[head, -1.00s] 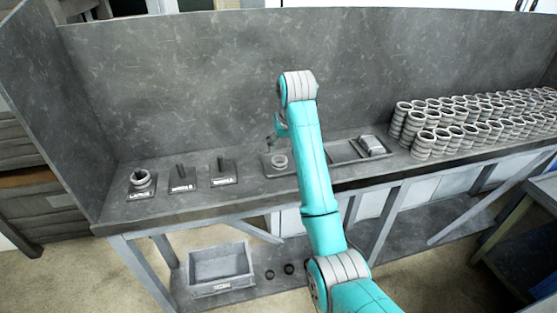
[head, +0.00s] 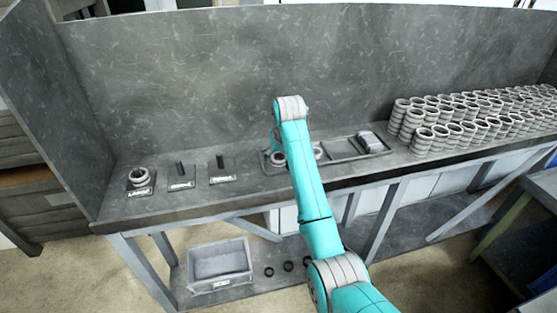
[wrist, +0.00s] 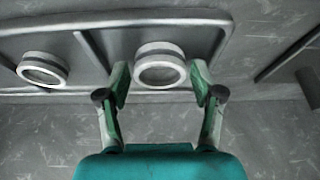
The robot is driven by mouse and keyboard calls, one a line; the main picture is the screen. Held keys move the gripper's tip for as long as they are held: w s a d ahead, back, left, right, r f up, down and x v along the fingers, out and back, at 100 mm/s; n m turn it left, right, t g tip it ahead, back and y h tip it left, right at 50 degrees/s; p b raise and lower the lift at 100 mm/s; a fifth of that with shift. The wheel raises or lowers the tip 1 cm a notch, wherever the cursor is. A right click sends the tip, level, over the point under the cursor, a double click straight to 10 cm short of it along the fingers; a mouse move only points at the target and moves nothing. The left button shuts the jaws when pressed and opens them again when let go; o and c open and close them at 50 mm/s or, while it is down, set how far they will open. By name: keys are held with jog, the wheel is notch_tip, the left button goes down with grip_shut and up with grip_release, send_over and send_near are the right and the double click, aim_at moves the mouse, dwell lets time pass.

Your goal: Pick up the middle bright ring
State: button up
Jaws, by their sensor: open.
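In the wrist view a bright ring (wrist: 160,68) lies on a grey surface with a raised rim, between the two fingertips of my gripper (wrist: 160,82). The fingers are apart, with a finger on each side of the ring and a gap showing at each side. A second bright ring (wrist: 42,70) lies to its left, beyond a divider. In the head view one bright ring (head: 278,158) shows at the left edge of my arm, partly covered. Another bright ring (head: 318,152) shows just right of my arm. My gripper is mostly hidden behind the arm there.
A large ring (head: 139,176) sits on the leftmost labelled plate. Two plates with bare posts (head: 181,171) (head: 221,164) stand beside it. A tray (head: 343,148) is right of my arm, then tall ring stacks (head: 470,120). A bin (head: 220,266) and dark rings (head: 288,267) are below.

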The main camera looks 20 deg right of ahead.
jog(key=c, duration=1)
